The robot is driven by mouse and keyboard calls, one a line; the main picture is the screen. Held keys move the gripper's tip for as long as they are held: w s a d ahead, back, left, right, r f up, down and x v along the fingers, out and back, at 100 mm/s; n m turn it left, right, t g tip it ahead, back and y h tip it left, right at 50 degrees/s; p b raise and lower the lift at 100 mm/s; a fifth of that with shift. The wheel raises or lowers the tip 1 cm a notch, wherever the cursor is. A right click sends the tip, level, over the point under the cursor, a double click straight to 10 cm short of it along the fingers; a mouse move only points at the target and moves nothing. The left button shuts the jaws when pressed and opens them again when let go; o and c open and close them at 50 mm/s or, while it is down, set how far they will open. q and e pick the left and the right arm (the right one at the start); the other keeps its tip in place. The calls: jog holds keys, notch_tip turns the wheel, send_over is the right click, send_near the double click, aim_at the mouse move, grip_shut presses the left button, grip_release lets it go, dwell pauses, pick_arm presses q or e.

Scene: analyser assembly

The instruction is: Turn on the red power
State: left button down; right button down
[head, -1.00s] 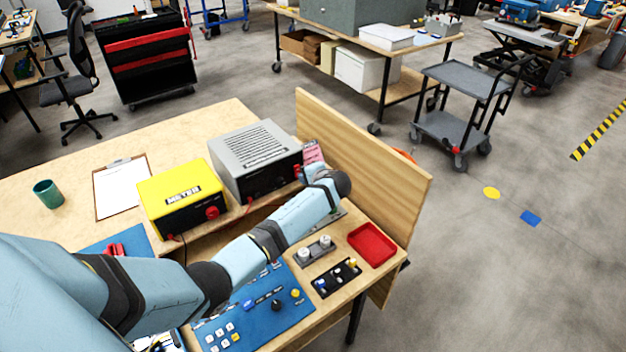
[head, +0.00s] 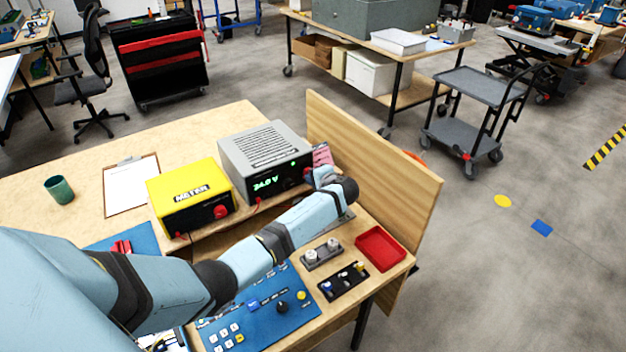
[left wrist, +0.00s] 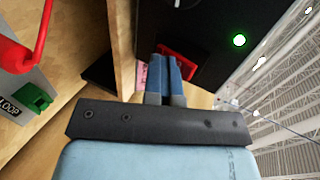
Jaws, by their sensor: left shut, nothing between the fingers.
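The grey power supply (head: 264,150) stands on the bench with a black front. Its display is lit green and reads about 34.0 V. My left gripper (head: 312,177) is at the right end of that front, partly hidden by my wrist. In the left wrist view its two blue fingers (left wrist: 167,68) are shut together with nothing between them. The fingertips are at a red switch (left wrist: 175,49) on the black panel and cover part of it; I cannot tell whether they touch. A green light (left wrist: 239,41) glows on the panel. My right gripper is not in view.
The yellow meter (head: 188,190) stands left of the supply. A wooden board (head: 380,165) rises close on the right. A red tray (head: 380,248), a black block with knobs (head: 343,282) and a blue control panel (head: 265,312) lie in front.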

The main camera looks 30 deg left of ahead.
pick_arm(q)
jog(key=shift+a+r, duration=0.1)
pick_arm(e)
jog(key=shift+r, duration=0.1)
